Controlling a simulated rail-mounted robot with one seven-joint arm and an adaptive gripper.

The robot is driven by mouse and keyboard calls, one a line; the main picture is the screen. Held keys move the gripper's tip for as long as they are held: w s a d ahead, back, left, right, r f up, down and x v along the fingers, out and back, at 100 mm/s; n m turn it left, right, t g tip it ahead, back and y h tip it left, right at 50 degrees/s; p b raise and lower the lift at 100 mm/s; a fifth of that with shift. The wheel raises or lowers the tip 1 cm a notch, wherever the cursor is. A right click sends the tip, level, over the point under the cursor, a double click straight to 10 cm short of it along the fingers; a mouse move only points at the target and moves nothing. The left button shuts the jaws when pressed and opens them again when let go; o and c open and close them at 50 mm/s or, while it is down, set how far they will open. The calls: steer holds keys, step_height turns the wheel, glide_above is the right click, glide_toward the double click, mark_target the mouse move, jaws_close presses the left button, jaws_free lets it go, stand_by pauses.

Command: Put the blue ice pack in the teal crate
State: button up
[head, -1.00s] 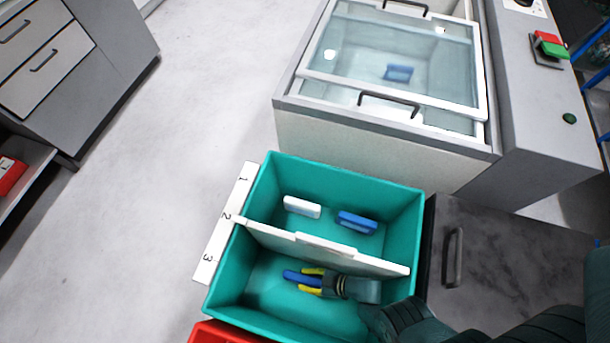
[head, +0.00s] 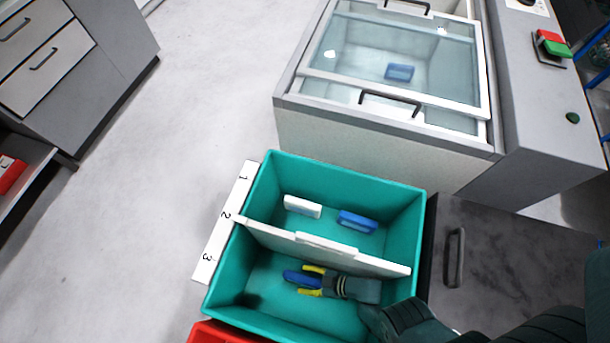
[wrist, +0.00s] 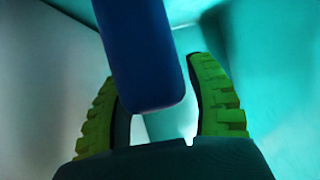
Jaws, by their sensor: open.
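My gripper (head: 308,280) reaches down into the near compartment of the teal crate (head: 234,283). Its yellow-green fingers are open, one on each side of a blue ice pack (head: 293,277). In the wrist view this ice pack (wrist: 143,50) fills the space ahead of the palm and between the fingers; I cannot tell whether it touches a finger or the crate floor. A second blue ice pack (head: 357,221) and a white block (head: 302,206) lie in the far compartment. Another blue pack (head: 399,72) lies inside the glass-topped chest.
A white divider (head: 280,242) splits the crate, close beside my gripper. A white strip (head: 225,222) numbered 1 to 3 runs along the crate's left side. A red crate (head: 213,333) is at the front. The chest freezer (head: 380,145) stands behind, its glass lid closed.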

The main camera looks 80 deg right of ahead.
steer(key=shift+r, duration=4.95)
